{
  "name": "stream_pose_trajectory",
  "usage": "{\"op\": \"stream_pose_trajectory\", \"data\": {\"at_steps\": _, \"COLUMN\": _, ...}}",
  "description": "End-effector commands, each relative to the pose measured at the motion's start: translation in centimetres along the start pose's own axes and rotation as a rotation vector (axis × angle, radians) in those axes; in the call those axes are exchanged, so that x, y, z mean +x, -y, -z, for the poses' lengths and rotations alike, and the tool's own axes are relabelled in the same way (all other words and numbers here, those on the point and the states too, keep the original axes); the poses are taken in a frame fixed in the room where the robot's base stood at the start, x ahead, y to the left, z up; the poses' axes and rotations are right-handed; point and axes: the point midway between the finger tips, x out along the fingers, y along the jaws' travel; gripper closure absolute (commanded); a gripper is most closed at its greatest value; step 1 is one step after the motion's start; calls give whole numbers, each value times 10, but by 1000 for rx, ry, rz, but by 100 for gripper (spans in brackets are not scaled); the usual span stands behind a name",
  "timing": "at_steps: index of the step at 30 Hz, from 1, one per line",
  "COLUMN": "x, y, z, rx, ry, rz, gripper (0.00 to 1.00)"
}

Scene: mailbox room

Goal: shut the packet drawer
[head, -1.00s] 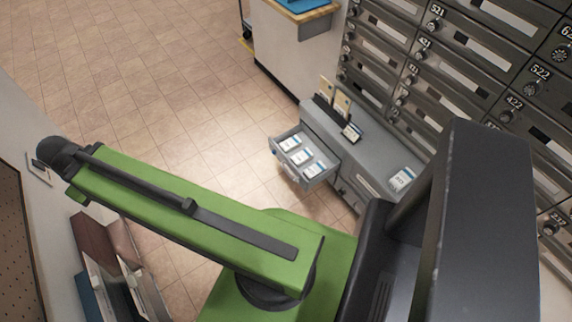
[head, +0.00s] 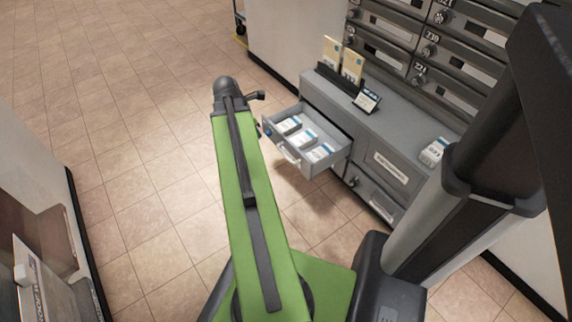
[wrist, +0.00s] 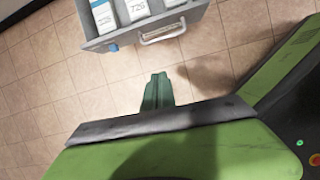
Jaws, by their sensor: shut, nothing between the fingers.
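The packet drawer (head: 281,157) is a grey drawer pulled out from the low grey cabinet (head: 384,142). It holds several white and blue packets (head: 303,139) and has a pale bar handle on its front. In the wrist view the drawer front (wrist: 133,38) is at the top, with its handle right of centre and a blue spot at its left. My gripper (wrist: 158,88) is shut and empty, just below the drawer front in the wrist view and apart from it. In the head view my arm hides most of the gripper, left of the drawer.
Yellow envelopes in a black holder (head: 338,75), a small dark display (head: 367,100) and a packet (head: 433,152) stand on the cabinet top. A bank of mailboxes (head: 455,60) rises behind. Open tiled floor (head: 130,110) lies left of the drawer.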

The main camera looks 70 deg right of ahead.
Motion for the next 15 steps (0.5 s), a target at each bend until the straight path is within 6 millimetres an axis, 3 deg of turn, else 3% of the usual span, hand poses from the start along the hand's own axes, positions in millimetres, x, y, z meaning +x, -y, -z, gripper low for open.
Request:
{"op": "stream_pose_trajectory", "data": {"at_steps": 1, "x": 26, "y": 7, "z": -9, "rx": -22, "ry": 10, "rz": 9, "gripper": 100}}
{"op": "stream_pose_trajectory", "data": {"at_steps": 3, "x": 35, "y": 13, "z": -22, "rx": -55, "ry": 21, "rz": 18, "gripper": 100}}
{"op": "stream_pose_trajectory", "data": {"at_steps": 10, "x": 39, "y": 17, "z": -32, "rx": -81, "ry": 28, "rz": 23, "gripper": 100}}
{"op": "stream_pose_trajectory", "data": {"at_steps": 15, "x": 66, "y": 17, "z": -30, "rx": -79, "ry": 27, "rz": 23, "gripper": 100}}
